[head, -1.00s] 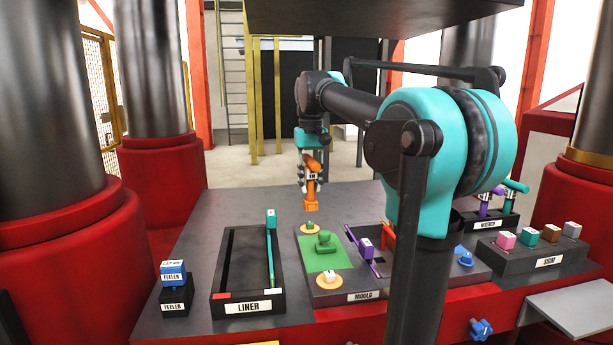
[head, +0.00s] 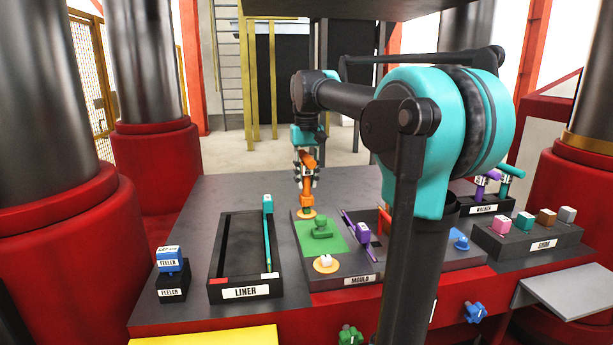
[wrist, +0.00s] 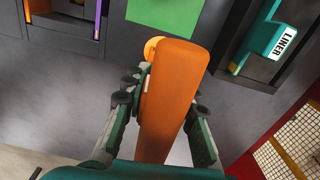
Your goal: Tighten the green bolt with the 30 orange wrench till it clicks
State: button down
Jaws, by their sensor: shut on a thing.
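My gripper (head: 307,172) is shut on the orange wrench (head: 307,199), which hangs upright over the far left corner of the mould (head: 344,282). In the wrist view the wrench (wrist: 167,95) runs between the two fingers of my gripper (wrist: 160,108).
A green plate with a green block (head: 320,228) and a purple-handled tool (head: 363,232) lie close by on the mould. The LINER tray (head: 245,292) stands to the left. WRENCH and SHIM racks (head: 528,242) stand right. A green knob (head: 350,335) is on the front.

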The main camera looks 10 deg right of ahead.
aim_at(307, 210)
jog(key=shift+f, duration=1.35)
dwell(0.8)
jog(key=shift+m, duration=1.3)
jog(key=shift+m, duration=1.2)
jog(key=shift+m, duration=1.2)
